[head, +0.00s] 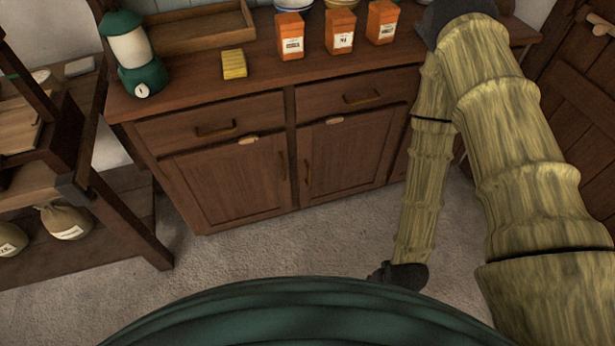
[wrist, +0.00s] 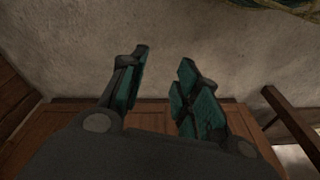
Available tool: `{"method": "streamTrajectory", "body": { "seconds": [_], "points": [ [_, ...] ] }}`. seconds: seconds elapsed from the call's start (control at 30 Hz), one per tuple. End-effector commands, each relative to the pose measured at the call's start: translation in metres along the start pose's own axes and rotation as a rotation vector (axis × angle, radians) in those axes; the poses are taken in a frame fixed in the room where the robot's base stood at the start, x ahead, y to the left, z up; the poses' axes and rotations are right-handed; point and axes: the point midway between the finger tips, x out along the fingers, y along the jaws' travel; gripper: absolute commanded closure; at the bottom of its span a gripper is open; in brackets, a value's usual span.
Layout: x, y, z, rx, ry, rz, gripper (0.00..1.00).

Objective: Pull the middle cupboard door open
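The middle cupboard door (head: 350,155) is a brown panelled door on the wooden cupboard (head: 140,105), and it looks shut. Its dark upright handle (head: 307,172) is near its left edge. A pale wooden piece (head: 335,120) sits at its top edge. My arm hangs in front of the cupboard's right part and hides what is there. The dark end of my arm is low over the carpet, partly hidden by my body. In the wrist view my gripper (wrist: 161,62) has its green-padded fingers apart with nothing between them.
The left door (head: 225,185) and two drawers (head: 350,97) look shut. A green lantern (head: 135,60), a yellow sponge (head: 234,64), a wooden tray (head: 200,42) and orange boxes (head: 340,32) stand on top. A shelf rack (head: 120,215) stands at left. Carpet before the doors is clear.

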Motion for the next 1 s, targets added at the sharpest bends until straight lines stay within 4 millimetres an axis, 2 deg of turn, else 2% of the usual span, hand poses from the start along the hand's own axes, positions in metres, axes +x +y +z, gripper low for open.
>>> {"method": "streamTrajectory", "body": {
  "seconds": [0.03, 0.4, 0.7, 1.0],
  "points": [
    [0.026, -0.006, -0.010, -0.008, 0.042, -0.011, 0.68],
    [0.101, -0.051, -0.100, -0.080, 0.350, -0.069, 0.68],
    [0.142, -0.088, -0.169, -0.123, 0.602, -0.097, 0.68],
    [0.166, -0.121, -0.231, -0.145, 0.854, -0.104, 0.68]
  ]
}}
